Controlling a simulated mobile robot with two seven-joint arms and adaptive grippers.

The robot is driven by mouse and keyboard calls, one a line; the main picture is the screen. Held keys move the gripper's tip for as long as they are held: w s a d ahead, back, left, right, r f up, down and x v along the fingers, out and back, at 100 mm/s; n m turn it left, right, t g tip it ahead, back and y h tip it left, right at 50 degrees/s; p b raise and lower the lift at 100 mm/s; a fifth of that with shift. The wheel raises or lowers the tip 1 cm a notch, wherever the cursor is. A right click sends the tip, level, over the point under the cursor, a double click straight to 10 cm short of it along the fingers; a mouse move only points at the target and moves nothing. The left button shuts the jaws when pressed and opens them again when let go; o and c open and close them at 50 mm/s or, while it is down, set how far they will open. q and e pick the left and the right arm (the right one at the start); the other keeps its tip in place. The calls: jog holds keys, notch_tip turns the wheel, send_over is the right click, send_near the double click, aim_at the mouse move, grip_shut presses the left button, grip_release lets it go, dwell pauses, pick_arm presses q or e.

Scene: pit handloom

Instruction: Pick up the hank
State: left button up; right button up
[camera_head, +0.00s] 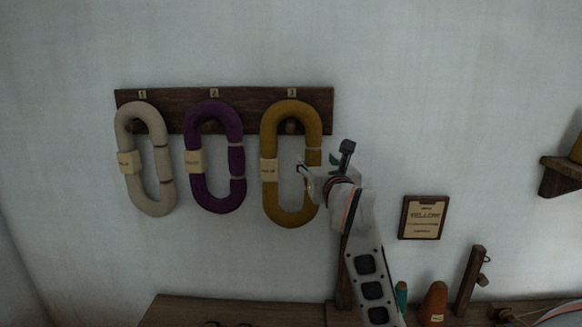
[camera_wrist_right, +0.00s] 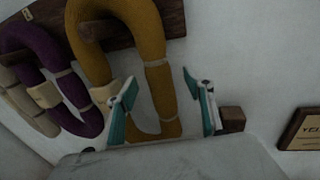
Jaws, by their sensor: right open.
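Three hanks hang on a dark wooden peg board (camera_head: 252,104): a cream hank (camera_head: 126,185) under label 1, a purple hank (camera_head: 204,200) under label 2, and a yellow hank (camera_head: 276,215) under label 3. My right gripper (camera_head: 306,170) is at the right side of the yellow hank. In the right wrist view the teal fingertips of the right gripper (camera_wrist_right: 163,103) are open, with the right strand of the yellow hank (camera_wrist_right: 160,85) showing between them. I cannot tell whether they touch it. My left gripper is not in view.
A framed sign reading YELLOW (camera_head: 423,218) hangs on the wall at right. A wooden table (camera_head: 230,310) runs along the bottom, with an orange cone (camera_head: 434,303) and a teal cone (camera_head: 401,296) near my arm. A shelf (camera_head: 563,178) is at the right edge.

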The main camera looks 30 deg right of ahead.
jog(key=x, duration=0.3)
jog(key=shift+w+r+p, duration=0.15)
jog(key=shift+w+p, duration=0.15)
jog(key=shift+w, duration=0.05)
jog(key=shift+w+d, duration=0.1)
jog(key=shift+w, duration=0.15)
jog(key=c, duration=1.3)
jog(key=shift+r, duration=0.1)
